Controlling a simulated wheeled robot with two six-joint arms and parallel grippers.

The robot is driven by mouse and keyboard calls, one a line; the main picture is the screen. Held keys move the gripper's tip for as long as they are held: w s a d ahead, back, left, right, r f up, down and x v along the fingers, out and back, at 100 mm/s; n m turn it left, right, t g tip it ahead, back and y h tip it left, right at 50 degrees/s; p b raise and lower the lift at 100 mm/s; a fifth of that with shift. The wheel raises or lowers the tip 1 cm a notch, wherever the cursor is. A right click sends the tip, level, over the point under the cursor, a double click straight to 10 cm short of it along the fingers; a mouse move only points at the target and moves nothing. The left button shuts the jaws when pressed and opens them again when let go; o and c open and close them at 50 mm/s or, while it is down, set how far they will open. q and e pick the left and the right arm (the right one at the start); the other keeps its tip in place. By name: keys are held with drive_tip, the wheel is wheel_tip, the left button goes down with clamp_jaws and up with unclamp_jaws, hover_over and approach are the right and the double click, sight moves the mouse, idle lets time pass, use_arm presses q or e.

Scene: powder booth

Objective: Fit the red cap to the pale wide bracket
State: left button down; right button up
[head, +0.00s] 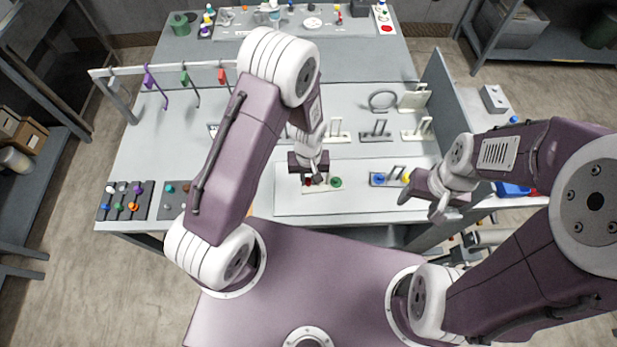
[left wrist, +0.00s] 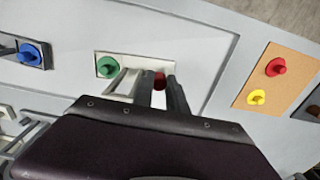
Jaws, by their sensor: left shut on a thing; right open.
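The pale wide bracket (head: 322,189) lies on the white mat at the front middle of the bench, with a green cap (head: 336,183) on its right part. In the left wrist view the bracket's pale prongs (left wrist: 121,82) stand beside the fingers, with the green cap (left wrist: 107,67) to their left. My left gripper (head: 313,181) points down over the bracket's left part. It is shut on the red cap (left wrist: 160,80), which shows between its fingers. I cannot tell whether the red cap touches the bracket.
A dark bracket (head: 376,181) with blue and yellow caps lies to the right. Several upright brackets (head: 375,134) stand behind. A rail with hooks (head: 185,69) is at back left. Dark boards with coloured caps (head: 125,203) lie at front left. The white mat (head: 290,205) has clear room.

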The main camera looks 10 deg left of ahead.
use_arm(q)
drive_tip(key=shift+f+b, duration=0.5)
drive_tip(key=shift+f, duration=0.25)
drive_tip(key=shift+f, duration=0.1)
drive_tip(key=c, duration=1.3)
unclamp_jaws()
drive_tip(key=shift+o, duration=0.2)
drive_tip(key=shift+r, duration=0.5)
wheel_tip(320, 180, up, 8)
drive_tip(key=shift+r+b, duration=0.1)
drive_tip(key=shift+b, duration=0.6)
